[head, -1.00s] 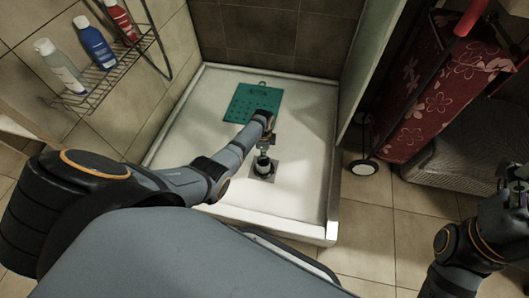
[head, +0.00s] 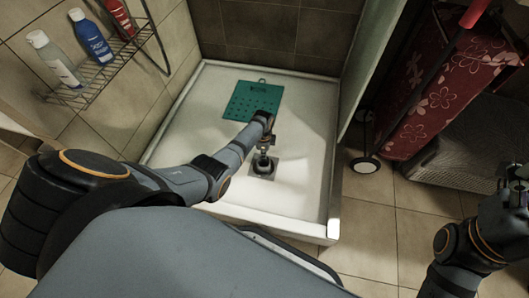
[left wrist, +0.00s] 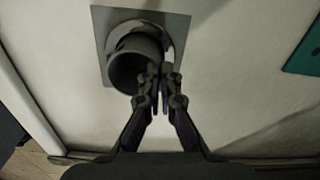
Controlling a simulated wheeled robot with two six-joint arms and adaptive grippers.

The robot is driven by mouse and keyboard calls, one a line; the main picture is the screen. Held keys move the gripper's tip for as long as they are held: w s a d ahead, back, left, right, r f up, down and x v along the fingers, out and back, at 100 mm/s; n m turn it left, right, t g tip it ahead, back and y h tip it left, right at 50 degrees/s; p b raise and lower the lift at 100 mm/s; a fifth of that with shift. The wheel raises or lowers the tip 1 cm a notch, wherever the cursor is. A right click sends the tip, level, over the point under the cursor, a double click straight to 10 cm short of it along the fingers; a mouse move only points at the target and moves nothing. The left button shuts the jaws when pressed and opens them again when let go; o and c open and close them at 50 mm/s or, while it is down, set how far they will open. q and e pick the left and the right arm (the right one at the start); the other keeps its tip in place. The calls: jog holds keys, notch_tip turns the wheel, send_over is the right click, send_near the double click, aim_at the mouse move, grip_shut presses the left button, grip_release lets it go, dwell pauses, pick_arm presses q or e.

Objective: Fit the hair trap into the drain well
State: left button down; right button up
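The hair trap (left wrist: 135,68) is a dark, hollow cylinder, tilted in the left wrist view. The fingertips of my left gripper (left wrist: 160,76) are close together at its right rim and look shut on its wall. In the head view my left gripper (head: 266,146) is above the drain, with the hair trap (head: 261,162) below it. The drain well's square grey plate (left wrist: 178,24) surrounds a round opening, partly hidden by the trap. I cannot tell whether the trap's lower end is inside the well. My right gripper (head: 516,178) is at the right edge, its fingers unclear.
The white shower tray (head: 185,135) has a raised rim. A green perforated mat (head: 252,100) lies behind the drain. A wire shelf (head: 105,75) with bottles is on the left wall. A red flowered trolley bag (head: 430,85) and a grey basket (head: 455,150) stand right.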

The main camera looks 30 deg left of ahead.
aim_at(264, 162)
pick_arm(q)
jog(key=shift+f+b, duration=1.3)
jog(key=shift+f, duration=0.45)
jog(key=c, duration=1.4)
grip_release()
jog(key=shift+r, duration=0.1)
jog(key=shift+c, duration=0.2)
jog(key=shift+r, duration=0.1)
notch_tip(264, 162, up, 12)
